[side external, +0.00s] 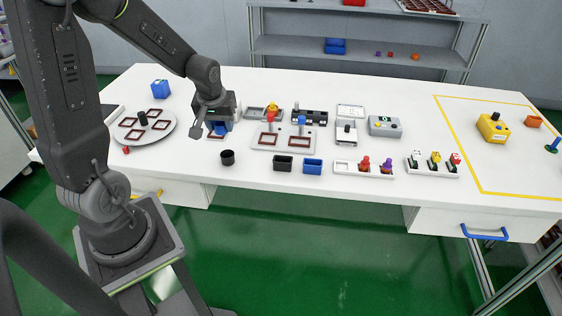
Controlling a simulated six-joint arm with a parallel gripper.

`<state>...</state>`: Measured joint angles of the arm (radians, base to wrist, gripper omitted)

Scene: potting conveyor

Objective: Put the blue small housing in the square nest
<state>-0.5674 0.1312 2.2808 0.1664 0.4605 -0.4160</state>
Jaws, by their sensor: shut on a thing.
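My gripper (216,131) is low over the table, left of centre, with its jaws shut on a blue piece (219,128), which I take for the blue small housing. The fingers and gripper body hide most of it. Directly below is a small pale plate with a reddish-brown edge (215,138), mostly hidden; it may be the square nest. I cannot tell whether the piece touches it or sits in it. Another open blue box (312,167) stands at the table front, and a blue block (160,88) is at the back left.
A round plate (169,121) with several brown square frames lies left of my gripper. A fixture plate (283,140) with red and blue handles is to the right. A dark cup (227,157) and dark box (283,163) stand in front.

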